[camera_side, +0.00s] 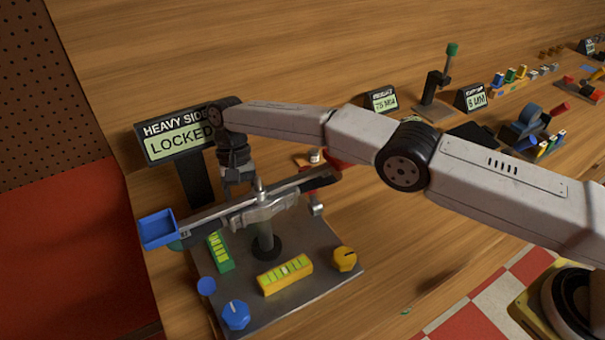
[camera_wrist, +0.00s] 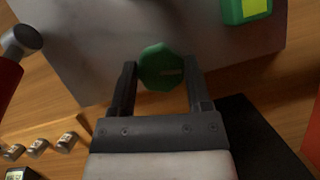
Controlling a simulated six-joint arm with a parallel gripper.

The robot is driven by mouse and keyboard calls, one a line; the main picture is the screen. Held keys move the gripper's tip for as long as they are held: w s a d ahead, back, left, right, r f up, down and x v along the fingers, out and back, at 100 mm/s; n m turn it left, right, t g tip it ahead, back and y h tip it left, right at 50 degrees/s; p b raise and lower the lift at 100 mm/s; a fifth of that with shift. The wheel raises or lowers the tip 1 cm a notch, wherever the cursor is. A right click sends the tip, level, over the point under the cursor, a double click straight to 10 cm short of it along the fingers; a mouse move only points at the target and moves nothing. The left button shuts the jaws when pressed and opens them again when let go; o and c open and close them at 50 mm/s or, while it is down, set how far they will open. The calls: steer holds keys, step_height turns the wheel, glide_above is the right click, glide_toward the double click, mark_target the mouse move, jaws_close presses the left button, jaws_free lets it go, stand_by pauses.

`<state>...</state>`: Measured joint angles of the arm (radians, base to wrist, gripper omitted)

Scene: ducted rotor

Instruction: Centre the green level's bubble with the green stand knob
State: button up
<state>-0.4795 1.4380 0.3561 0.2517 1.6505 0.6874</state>
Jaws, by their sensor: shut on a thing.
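The green stand knob (camera_wrist: 161,67) sits between my two fingers near the edge of the metal base plate, its pointer mark facing right in the wrist view. My gripper (camera_wrist: 160,75) is shut on it. In the side view my gripper's wrist points down behind the balance beam, which hides the fingers and the held knob. The green level (camera_side: 221,252) lies on the base plate's left part, and a corner of it shows in the wrist view (camera_wrist: 246,8). Its bubble is too small to make out.
The balance beam (camera_side: 217,213) crosses the stand, with a blue pan (camera_side: 158,229) at its left end. A yellow level (camera_side: 285,274), yellow knob (camera_side: 345,259) and blue knob (camera_side: 236,314) sit on the base plate (camera_side: 310,240). A sign (camera_side: 178,138) reads "HEAVY SIDE LOCKED".

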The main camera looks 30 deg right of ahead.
steer(key=o, duration=1.3)
steer(key=shift+m, duration=0.6)
